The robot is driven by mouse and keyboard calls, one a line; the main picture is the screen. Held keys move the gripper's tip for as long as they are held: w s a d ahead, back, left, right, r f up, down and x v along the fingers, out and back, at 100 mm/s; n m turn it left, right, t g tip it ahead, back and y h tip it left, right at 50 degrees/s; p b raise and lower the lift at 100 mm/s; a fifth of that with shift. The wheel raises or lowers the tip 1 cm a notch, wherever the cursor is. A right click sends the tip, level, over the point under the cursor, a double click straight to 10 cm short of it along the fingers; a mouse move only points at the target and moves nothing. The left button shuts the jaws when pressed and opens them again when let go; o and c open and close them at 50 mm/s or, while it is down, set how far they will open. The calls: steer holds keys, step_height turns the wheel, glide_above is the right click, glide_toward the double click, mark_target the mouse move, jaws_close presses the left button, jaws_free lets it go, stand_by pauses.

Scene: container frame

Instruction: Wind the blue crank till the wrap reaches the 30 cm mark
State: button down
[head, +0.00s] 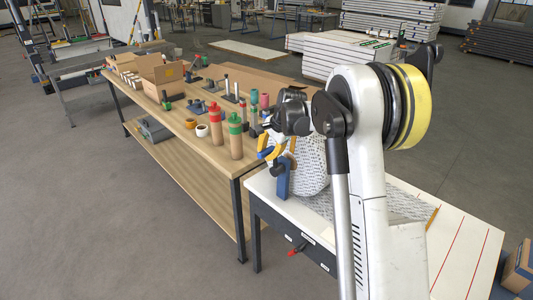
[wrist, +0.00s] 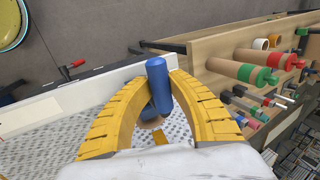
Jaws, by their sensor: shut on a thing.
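The blue crank (head: 283,182) is at the near left end of the patterned wrap roll (head: 310,168). My gripper (head: 269,151) is at the crank's top, partly hidden by my arm in the head view. In the wrist view, the yellow fingers of my gripper (wrist: 158,84) are shut around the upright blue crank handle (wrist: 157,75). The grey-patterned wrap (head: 395,207) lies across the white table and ends at a thin wooden strip (head: 433,217). Red lines (head: 450,244) cross the bare tabletop to the right of the strip. I cannot read any mark's number.
A wooden workbench (head: 225,180) stands close on the left, with bottles (head: 236,137), tape rolls and tools on top. A red-handled clamp (head: 297,249) sticks out from the white table's front edge. A cardboard box (head: 518,268) is at the lower right.

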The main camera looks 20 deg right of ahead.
steer(key=c, duration=1.2)
jaws_free()
steer(key=shift+r, duration=0.1)
steer(key=v, duration=1.2)
